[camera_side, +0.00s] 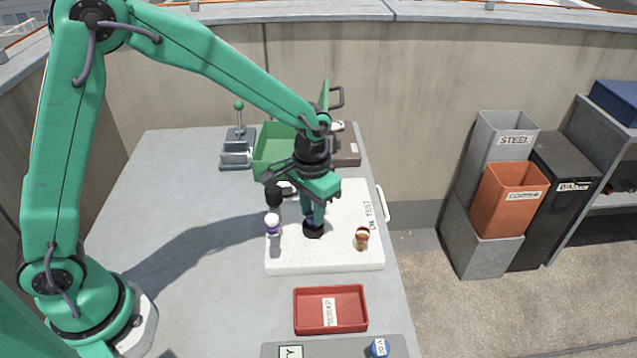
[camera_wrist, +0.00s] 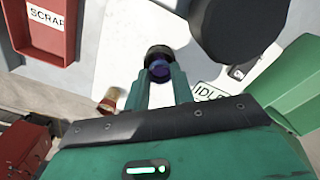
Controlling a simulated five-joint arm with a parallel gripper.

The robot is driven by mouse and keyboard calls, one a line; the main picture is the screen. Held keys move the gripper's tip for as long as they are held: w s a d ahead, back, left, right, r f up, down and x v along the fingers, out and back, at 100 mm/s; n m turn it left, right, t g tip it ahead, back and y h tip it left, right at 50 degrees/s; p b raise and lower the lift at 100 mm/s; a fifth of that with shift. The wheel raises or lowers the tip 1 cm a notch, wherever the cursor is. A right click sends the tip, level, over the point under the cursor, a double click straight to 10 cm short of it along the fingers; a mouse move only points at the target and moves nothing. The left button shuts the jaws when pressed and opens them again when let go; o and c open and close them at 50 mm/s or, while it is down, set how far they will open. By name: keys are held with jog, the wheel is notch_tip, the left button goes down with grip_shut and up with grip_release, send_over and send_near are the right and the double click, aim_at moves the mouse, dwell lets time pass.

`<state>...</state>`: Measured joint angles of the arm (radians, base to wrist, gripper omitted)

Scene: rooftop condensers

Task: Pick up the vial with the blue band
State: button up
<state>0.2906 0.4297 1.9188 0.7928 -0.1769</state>
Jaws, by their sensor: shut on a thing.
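My gripper (camera_side: 313,208) points down over the white board marked TEST (camera_side: 285,262), its fingers closed around a small dark vial (camera_side: 312,230). In the wrist view the fingers (camera_wrist: 160,82) hold this vial, which shows a dark blue-purple part (camera_wrist: 160,69) and a black end. It is mostly hidden by the fingers, so I cannot clearly make out its band or whether it touches the board. A vial with a white top and purple band (camera_side: 272,223) stands to the left. A vial with a brown-orange band (camera_side: 362,238) stands to the right.
A red SCRAP tray (camera_side: 330,325) lies in front of the board. A green bin (camera_side: 270,155) and a lever device (camera_side: 238,150) stand behind. A dark round object (camera_side: 273,195) is at the board's left edge. The table's left side is clear.

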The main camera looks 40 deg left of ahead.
jog(key=shift+r, duration=0.1)
jog(key=shift+r, duration=0.75)
notch_tip(320, 180, up, 2)
jog(key=shift+r, duration=0.25)
jog(key=s+d+r, duration=0.7)
jog(key=s+d, duration=0.1)
jog(key=shift+s, duration=0.35)
